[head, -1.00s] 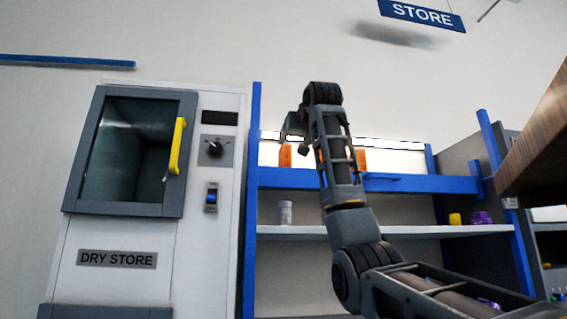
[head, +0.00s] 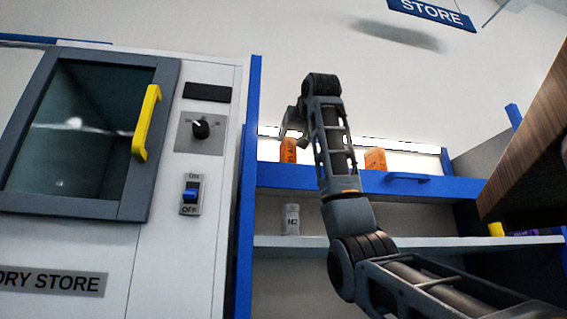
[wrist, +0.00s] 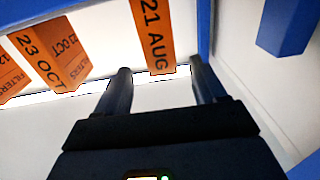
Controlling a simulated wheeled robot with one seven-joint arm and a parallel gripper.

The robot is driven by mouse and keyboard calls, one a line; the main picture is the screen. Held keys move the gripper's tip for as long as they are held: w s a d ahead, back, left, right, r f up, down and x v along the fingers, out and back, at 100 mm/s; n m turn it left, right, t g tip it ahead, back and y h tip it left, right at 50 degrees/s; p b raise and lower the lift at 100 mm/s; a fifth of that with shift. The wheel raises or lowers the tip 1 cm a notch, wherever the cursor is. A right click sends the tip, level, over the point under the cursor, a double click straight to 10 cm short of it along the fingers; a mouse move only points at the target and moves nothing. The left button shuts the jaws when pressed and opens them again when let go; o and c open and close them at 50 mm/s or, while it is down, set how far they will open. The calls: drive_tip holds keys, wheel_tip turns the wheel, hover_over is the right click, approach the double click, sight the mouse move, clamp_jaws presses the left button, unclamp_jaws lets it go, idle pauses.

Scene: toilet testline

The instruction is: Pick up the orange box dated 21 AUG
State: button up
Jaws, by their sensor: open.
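The orange box dated 21 AUG (wrist: 155,38) shows at the top middle of the wrist view, its date running lengthwise. My gripper (wrist: 160,74) is open, with its two dark fingers apart and nothing held between them. The box's near end lies just ahead of the gap between the fingertips. In the head view, my gripper (head: 292,127) hangs at the upper end of my arm, close to an orange box (head: 288,151) on the upper shelf. That box's date is too small to read there.
An orange box dated 23 OCT (wrist: 50,52) and another orange box (wrist: 9,76) stand left in the wrist view. A blue part (wrist: 285,28) is at right. In the head view, a blue rail (head: 405,184) fronts the shelf, with a blue post (head: 248,190) at its left.

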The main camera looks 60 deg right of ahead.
sight(291, 141)
drive_tip(key=p+x, duration=0.3)
drive_tip(key=x, duration=0.4)
drive_tip(key=shift+r, duration=0.15)
drive_tip(key=shift+w+d+p, duration=0.3)
drive_tip(key=shift+w, duration=0.1)
drive_tip(key=shift+c, duration=0.5)
drive_tip(key=c, duration=1)
